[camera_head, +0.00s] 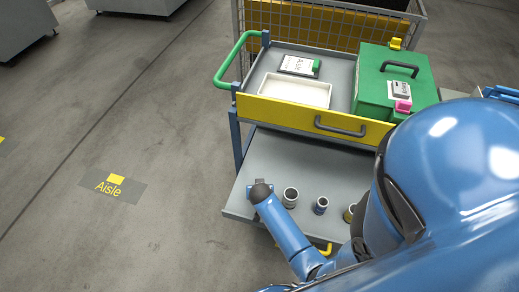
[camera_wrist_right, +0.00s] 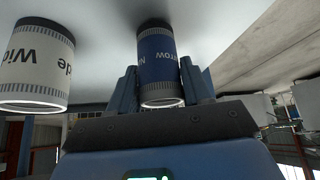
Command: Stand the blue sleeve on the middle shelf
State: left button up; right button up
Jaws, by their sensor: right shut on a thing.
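My right gripper (camera_head: 260,190) is over the left part of the grey shelf (camera_head: 262,160) below the yellow-fronted top. In the right wrist view, which is upside down, its fingers (camera_wrist_right: 172,85) are shut on a dark blue sleeve (camera_wrist_right: 157,55) lettered in white. The sleeve is upright, its base at or just above the shelf; I cannot tell if it touches. In the head view the gripper mostly hides it. A white sleeve marked "Wide" (camera_wrist_right: 33,65) stands beside it, apart; it also shows in the head view (camera_head: 290,199). My left gripper is not in view.
A smaller bluish sleeve (camera_head: 321,206) and a yellowish one (camera_head: 349,213) stand farther right on the shelf. Above are a white tray (camera_head: 295,90), a green case (camera_head: 390,75) and a drawer handle (camera_head: 340,127). A green rail (camera_head: 225,65) sticks out left.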

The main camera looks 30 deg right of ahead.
dwell(0.3)
jog(key=shift+f, duration=0.2)
jog(key=o, duration=1.3)
jog(key=shift+r, duration=0.1)
jog(key=shift+r, duration=0.15)
jog(key=s+a+r+n+t+y, duration=0.1)
jog(key=s+r+t, duration=0.3)
jog(key=r, duration=0.6)
jog(key=s+a+r+n+t+y+p, duration=0.1)
jog(key=s+a+r+n+t, duration=0.2)
jog(key=s+r, duration=0.6)
jog(key=s+a+r+n+t+y, duration=0.1)
jog(key=s+a+r+n+t, duration=0.1)
jog(key=s+a+r+t, duration=0.2)
jog(key=shift+s+r+t+p, duration=0.15)
jog(key=shift+s+r, duration=0.35)
jog(key=shift+r, duration=0.6)
jog(key=shift+s+r+t+p, duration=0.1)
jog(key=shift+s+r+t, duration=0.25)
jog(key=shift+r, duration=0.75)
jog(key=shift+s+r+t+p, duration=0.1)
jog(key=shift+s+r, duration=0.5)
jog(key=shift+r, duration=0.5)
